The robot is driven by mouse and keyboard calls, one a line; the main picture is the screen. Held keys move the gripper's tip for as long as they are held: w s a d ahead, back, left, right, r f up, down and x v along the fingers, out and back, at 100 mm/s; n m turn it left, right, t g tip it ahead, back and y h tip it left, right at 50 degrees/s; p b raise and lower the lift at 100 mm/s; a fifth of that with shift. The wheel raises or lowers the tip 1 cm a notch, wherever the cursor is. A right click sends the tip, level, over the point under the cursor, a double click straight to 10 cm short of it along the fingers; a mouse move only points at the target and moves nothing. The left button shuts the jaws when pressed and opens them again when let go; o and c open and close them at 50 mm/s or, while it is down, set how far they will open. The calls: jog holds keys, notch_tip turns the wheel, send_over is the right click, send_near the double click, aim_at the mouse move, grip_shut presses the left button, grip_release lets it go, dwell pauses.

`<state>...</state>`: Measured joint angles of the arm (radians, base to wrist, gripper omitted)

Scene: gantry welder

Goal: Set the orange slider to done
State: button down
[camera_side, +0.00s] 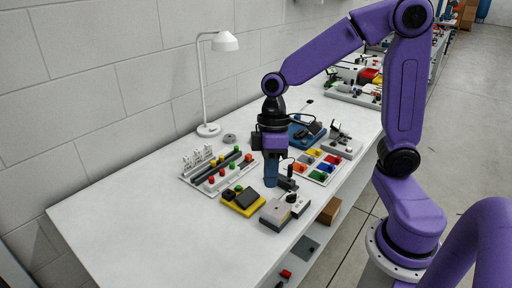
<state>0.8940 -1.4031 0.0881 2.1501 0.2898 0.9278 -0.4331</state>
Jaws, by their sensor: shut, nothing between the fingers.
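A grey panel (197,183) with dark slots and several small red, green and yellow knobs lies on the white table. I cannot tell which knob, if any, is the orange slider, and no "done" mark is readable at this size. My gripper (271,184) points straight down, with blue fingers shut and empty. It is to the right of the panel, between it and a tray of coloured blocks (328,167). Its tips are close above the table, near a small black device (287,184); I cannot tell whether they touch anything.
A yellow box with a dark top (243,201) and a grey box (272,216) stand in front of the gripper. A white lamp (208,129) stands by the wall. A blue device (302,134) lies behind the gripper. The table's left part (140,225) is clear.

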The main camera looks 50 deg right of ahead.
jog(key=w+d+f+m+y, duration=0.2)
jog(key=w+d, duration=0.3)
jog(key=w, duration=0.6)
jog(key=m+t+y, duration=0.2)
jog(key=m+t, duration=0.4)
send_near(248, 157)
jog(key=d+r, duration=0.1)
jog(key=d, duration=0.2)
jog(key=d+r, duration=0.1)
jog(key=shift+d+r, duration=0.25)
jog(key=shift+r, duration=0.05)
jog(key=x, duration=1)
jog(key=shift+d+f, duration=0.1)
jog(key=shift+f, duration=0.05)
jog(key=shift+a, duration=2.3)
